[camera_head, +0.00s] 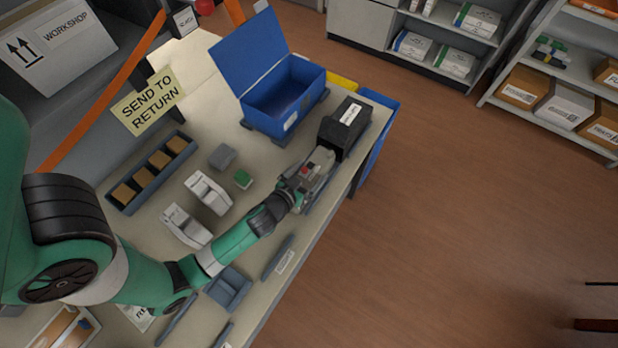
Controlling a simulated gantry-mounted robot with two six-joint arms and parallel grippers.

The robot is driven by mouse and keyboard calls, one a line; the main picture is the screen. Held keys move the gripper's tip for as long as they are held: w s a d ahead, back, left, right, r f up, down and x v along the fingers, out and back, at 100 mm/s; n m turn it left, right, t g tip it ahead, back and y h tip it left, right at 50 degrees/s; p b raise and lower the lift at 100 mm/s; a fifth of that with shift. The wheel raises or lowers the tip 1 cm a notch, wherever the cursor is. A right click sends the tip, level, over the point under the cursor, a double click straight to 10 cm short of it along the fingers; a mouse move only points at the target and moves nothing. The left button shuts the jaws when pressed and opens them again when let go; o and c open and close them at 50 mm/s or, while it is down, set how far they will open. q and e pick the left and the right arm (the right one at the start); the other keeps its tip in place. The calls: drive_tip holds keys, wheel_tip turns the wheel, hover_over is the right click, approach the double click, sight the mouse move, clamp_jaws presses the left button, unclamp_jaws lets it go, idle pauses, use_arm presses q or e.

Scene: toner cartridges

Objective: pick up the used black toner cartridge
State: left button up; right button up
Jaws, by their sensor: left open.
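The black toner cartridge (337,131), a dark box-like block with a white label on top, stands near the right edge of the workbench. The label is too small to read. My left gripper (325,158) reaches in from the left and is open at the near side of the cartridge. The fingertips are close against it, and I cannot tell whether they touch it or reach around it. My right gripper is not in view.
A blue open-lidded bin (285,105) stands just behind and left of the cartridge. Open floor lies to the right.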

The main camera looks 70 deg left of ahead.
sight(308, 174)
use_arm(q)
clamp_jaws()
idle(0.5)
drive_tip(key=shift+r, duration=0.15)
drive_tip(key=shift+r+p, duration=0.6)
drive_tip(key=shift+p, duration=0.05)
wheel_tip(308, 174, up, 3)
drive_tip(key=shift+s+d+f+p, duration=0.1)
drive_tip(key=shift+s+d+p, duration=0.05)
drive_tip(key=shift+p, duration=1.1)
drive_tip(key=s+d+r+p, duration=0.1)
drive_tip(key=s+r, duration=0.1)
drive_tip(key=r, duration=0.1)
drive_tip(key=d+r+p, duration=0.1)
drive_tip(key=shift+s+d+r+p, duration=0.2)
drive_tip(key=shift+s+d+p, duration=0.1)
drive_tip(key=shift+s, duration=0.1)
drive_tip(key=p+v, duration=0.5)
drive_tip(key=v, duration=0.5)
drive_tip(key=shift+d+r, duration=0.35)
drive_tip(key=shift+d, duration=0.05)
